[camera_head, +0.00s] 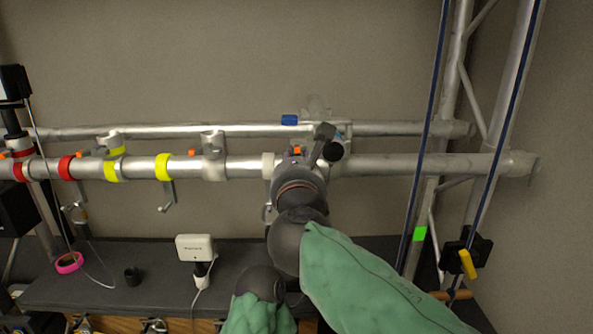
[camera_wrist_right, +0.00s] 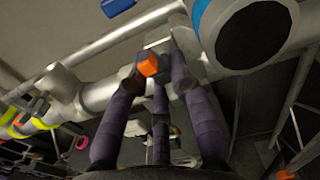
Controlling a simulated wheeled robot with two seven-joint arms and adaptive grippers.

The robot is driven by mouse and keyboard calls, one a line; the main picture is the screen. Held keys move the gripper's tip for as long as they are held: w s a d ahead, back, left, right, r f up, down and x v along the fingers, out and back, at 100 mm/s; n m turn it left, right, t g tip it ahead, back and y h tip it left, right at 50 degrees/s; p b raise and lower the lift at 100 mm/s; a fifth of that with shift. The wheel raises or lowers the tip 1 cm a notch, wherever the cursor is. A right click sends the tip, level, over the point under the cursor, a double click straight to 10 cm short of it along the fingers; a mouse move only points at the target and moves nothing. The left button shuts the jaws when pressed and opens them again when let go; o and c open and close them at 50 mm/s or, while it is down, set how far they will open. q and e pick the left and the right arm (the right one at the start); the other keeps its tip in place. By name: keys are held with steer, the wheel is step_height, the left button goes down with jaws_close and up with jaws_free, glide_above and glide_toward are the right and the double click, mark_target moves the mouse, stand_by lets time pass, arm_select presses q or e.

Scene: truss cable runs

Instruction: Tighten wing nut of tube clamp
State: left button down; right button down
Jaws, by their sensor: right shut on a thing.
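My right gripper (camera_head: 300,168) is at the front truss tube (camera_head: 385,163), near its middle. In the right wrist view its purple-grey fingers (camera_wrist_right: 157,72) are closed around a tube clamp's small orange wing nut (camera_wrist_right: 148,64). The orange nut also shows in the head view (camera_head: 297,150), just above the gripper. The clamp body (camera_wrist_right: 185,45) is grey metal and partly hidden by the fingers. How far the nut is turned cannot be seen.
A black lamp with a blue ring (camera_wrist_right: 258,35) sits close right of the fingers. Other clamps, a grey one (camera_head: 213,158) and yellow-banded ones (camera_head: 163,167), sit to the left. A white box (camera_head: 195,247) stands on the dark shelf (camera_head: 230,262). Dark blue ropes (camera_head: 428,125) hang at right.

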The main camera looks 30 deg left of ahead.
steer(key=m+b, duration=0.3)
steer(key=m, duration=0.2)
steer(key=shift+m, duration=0.4)
steer(key=m+b, duration=0.3)
steer(key=m, duration=0.1)
steer(key=m+b, duration=0.3)
steer(key=m, duration=0.2)
steer(key=shift+w+d+r+m, duration=0.1)
steer(key=shift+m, duration=0.3)
steer(key=shift+r+m+b, duration=0.1)
steer(key=shift+m+b, duration=0.8)
steer(key=shift+m, duration=1)
steer(key=shift+d, duration=0.1)
steer(key=c, duration=1.1)
jaws_free()
steer(key=shift+r, duration=0.1)
